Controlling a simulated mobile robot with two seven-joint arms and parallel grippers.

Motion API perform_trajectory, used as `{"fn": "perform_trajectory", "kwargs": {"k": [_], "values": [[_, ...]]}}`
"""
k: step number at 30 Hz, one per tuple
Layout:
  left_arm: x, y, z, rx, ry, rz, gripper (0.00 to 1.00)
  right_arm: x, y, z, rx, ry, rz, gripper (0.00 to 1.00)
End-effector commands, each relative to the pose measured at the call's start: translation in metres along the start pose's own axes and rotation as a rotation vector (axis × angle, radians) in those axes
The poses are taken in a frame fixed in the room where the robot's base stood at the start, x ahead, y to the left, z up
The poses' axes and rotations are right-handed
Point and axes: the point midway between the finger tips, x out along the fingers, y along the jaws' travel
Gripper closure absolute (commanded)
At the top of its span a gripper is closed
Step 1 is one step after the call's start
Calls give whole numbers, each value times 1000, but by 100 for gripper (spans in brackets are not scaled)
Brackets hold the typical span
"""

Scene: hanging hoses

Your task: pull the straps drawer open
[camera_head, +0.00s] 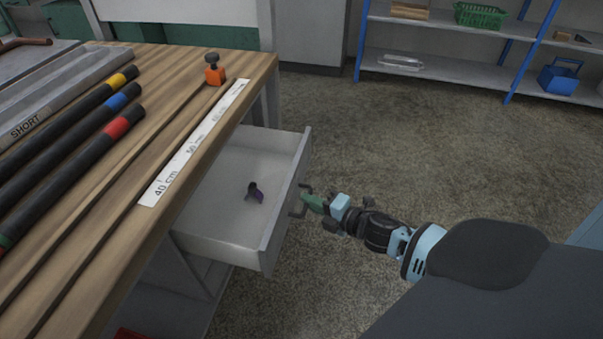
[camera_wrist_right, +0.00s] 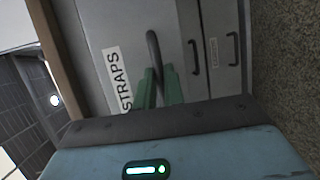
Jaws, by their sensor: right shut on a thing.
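The straps drawer (camera_head: 267,222) stands out from the right side of the workbench in the head view, its inside showing. A small dark and purple item (camera_head: 255,192) lies in it. The wrist view shows its front with the STRAPS label (camera_wrist_right: 118,80) and a dark bar handle (camera_wrist_right: 153,48). My right gripper (camera_head: 306,201) is at the drawer front, its green fingers shut around the handle; the fingers also show in the wrist view (camera_wrist_right: 158,88). My left gripper is in neither view.
The wooden bench top (camera_head: 150,140) holds black hoses with yellow, blue and red bands, a measuring strip (camera_head: 195,140) and an orange clamp-like item (camera_head: 214,72). Other handled drawers (camera_wrist_right: 220,50) show beside the straps drawer. Open floor (camera_head: 400,140) lies right of it. Blue-post shelves (camera_head: 450,75) stand behind.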

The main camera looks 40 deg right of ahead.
Motion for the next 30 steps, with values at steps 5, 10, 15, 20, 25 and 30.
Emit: {"fn": "perform_trajectory", "kwargs": {"k": [5,10,15,20,25,30], "values": [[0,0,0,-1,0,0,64,-2,0,2,-1,-2,1,100],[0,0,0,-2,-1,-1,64,-2,0,2,-1,-3,1,100],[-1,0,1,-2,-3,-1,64,-2,0,2,-1,-2,1,75],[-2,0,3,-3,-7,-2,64,-2,0,2,0,-2,0,68],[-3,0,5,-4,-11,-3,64,-2,0,1,0,-1,0,68],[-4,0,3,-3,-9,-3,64,-12,-1,1,1,-1,-2,68]]}}
